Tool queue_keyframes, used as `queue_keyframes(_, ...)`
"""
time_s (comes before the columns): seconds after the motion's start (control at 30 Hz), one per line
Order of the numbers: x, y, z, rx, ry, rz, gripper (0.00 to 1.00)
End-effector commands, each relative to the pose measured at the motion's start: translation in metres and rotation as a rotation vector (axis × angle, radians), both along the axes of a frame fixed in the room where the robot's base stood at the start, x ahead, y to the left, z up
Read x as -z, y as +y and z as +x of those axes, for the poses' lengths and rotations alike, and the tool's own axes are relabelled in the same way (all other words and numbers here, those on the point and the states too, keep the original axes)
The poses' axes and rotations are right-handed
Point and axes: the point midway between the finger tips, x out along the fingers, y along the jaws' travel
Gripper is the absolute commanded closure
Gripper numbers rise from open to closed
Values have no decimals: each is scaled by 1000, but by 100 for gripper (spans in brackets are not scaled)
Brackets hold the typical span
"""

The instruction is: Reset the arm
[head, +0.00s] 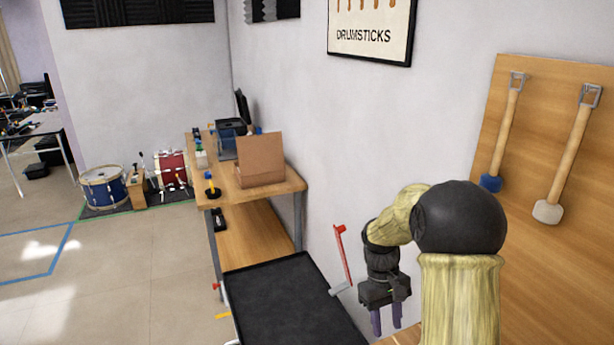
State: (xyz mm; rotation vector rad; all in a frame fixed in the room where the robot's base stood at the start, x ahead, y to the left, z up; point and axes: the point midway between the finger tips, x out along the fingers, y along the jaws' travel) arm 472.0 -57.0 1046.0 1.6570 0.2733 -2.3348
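My arm stands at the right of the head view, bent, with a dark rounded elbow and yellowish wood-patterned links. My gripper (387,325) hangs from its end and points down, with two purple fingers. The fingers stand apart with a gap between them, and nothing shows in the gap. The gripper is just right of a black tray-like surface (283,300) and in front of the white wall.
A red bar (343,255) stands close left of my gripper. A wooden bench (235,188) with a cardboard box (261,160) is further back. Two mallets (565,160) hang on a wooden panel (510,245) at right.

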Motion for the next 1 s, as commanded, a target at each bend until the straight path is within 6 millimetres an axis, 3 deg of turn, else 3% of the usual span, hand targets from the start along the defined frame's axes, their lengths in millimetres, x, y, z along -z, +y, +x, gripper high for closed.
queue_keyframes(0.3,-20,37,-61,138,-290,32,62)
queue_keyframes(0.6,-27,55,-118,298,-535,86,62)
queue_keyframes(1.0,-27,56,-124,320,-563,93,62)
